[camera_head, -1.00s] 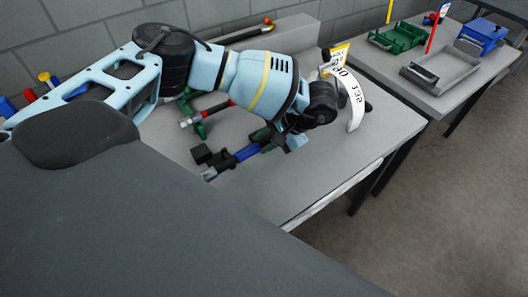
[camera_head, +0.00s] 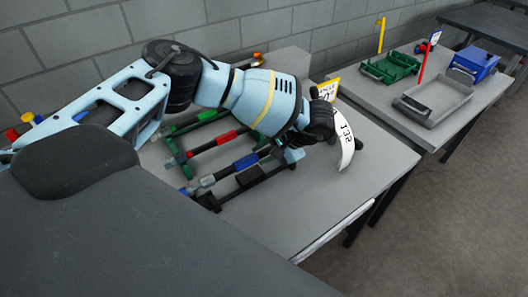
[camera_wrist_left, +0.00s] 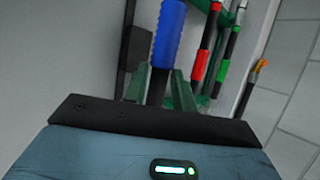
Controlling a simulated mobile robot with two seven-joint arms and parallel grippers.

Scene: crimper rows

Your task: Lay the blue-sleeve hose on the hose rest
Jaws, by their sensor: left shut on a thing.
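The blue-sleeve hose (camera_head: 247,161) has a dark tube and a silver end fitting; its blue sleeve shows large in the left wrist view (camera_wrist_left: 167,35). My left gripper (camera_head: 290,155) is shut on the hose near its right end; the arm partly hides the jaws. In the left wrist view the hose runs out between the green fingers (camera_wrist_left: 160,88). A black, low holder (camera_head: 250,176), seemingly the hose rest, lies on the bench beside and under the hose. I cannot tell whether the hose touches it. My right gripper is not in view.
A red-sleeve hose (camera_head: 226,138) lies behind on green supports, with a green-sleeve hose (camera_head: 208,115) beyond it. Bare bench (camera_head: 330,205) lies in front.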

